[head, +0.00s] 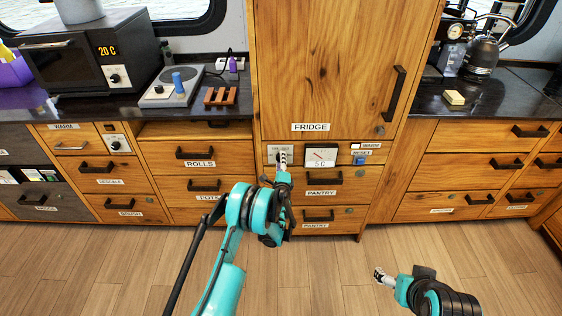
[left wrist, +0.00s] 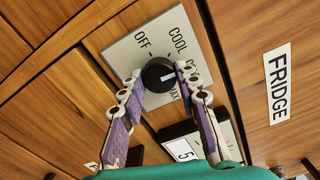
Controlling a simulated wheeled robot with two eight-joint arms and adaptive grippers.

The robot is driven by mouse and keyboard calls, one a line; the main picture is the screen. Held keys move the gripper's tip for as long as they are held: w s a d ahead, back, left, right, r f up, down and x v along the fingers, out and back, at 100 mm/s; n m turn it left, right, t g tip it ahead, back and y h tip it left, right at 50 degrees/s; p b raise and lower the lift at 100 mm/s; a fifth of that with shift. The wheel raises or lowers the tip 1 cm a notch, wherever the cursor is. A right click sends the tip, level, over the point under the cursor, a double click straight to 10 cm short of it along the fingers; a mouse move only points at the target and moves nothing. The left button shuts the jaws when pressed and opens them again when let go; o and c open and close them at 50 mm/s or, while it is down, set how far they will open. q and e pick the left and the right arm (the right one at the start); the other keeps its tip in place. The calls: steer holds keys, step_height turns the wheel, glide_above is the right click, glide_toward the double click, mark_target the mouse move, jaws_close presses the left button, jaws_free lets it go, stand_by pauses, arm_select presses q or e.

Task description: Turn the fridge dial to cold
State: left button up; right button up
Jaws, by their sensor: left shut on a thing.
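The fridge dial is a black round knob (left wrist: 158,74) on a grey plate marked OFF, COOL, a partly covered label starting "CO", and MAX. Its white pointer faces right in the left wrist view, toward the finger between the "CO" label and MAX. My left gripper (left wrist: 157,80) is shut on the knob, one finger on each side. My right gripper (head: 383,277) is low over the floor, away from the cabinets.
A gauge (head: 321,156) right of the dial reads 5 C. A small blue button (head: 359,160) is beside it. PANTRY drawers (head: 335,178) are below. Another dial (head: 115,143) is on the left cabinet. The floor in front is clear.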

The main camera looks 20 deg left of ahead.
mark_target(281, 137)
arm_select(q)
steer(key=m, duration=0.4)
steer(key=shift+m, duration=0.4)
stand_by(0.4)
steer(key=o, duration=1.2)
steer(key=shift+c, duration=0.2)
step_height(281, 137, up, 10)
steer(key=shift+f, duration=0.1)
